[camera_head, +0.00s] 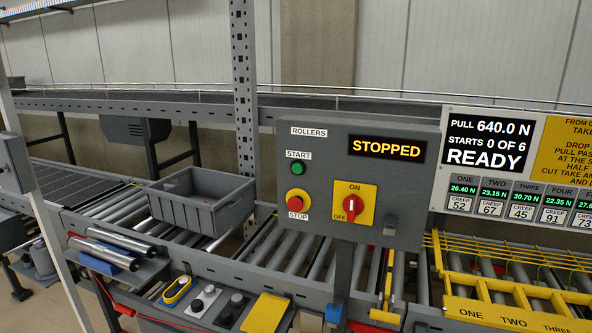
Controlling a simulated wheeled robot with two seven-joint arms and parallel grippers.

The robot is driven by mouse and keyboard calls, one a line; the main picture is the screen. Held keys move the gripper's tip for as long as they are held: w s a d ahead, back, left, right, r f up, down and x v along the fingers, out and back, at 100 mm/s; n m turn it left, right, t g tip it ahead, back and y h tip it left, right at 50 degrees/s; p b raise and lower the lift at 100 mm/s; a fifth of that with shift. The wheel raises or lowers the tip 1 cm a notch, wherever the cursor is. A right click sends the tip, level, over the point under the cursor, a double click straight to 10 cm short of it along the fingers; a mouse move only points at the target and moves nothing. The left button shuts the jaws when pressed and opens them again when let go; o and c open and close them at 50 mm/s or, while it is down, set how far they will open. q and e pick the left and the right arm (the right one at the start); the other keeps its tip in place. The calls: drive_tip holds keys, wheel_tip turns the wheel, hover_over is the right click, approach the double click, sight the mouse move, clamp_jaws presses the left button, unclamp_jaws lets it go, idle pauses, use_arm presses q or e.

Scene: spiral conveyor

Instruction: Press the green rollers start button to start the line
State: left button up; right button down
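A grey control box (345,230) labelled ROLLERS stands at the middle of the view. The green start button (298,169) is on its left side under the word START. A red stop button (296,203) on a yellow plate sits below it. A red rotary switch (352,205) on a yellow ON/OFF plate is to the right. The box's display (387,149) reads STOPPED in yellow letters. Nothing covers the start button. I see neither of my grippers in this view.
A grey open tote (184,216) sits on the roller conveyor to the left. A screen (489,141) at right reads READY, STARTS 0 OF 6. A yellow grid guard (490,287) lies at lower right. Rollers and tools lie along the front shelf. A grey post (243,90) rises behind.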

use_arm(q)
clamp_jaws()
idle(1.5)
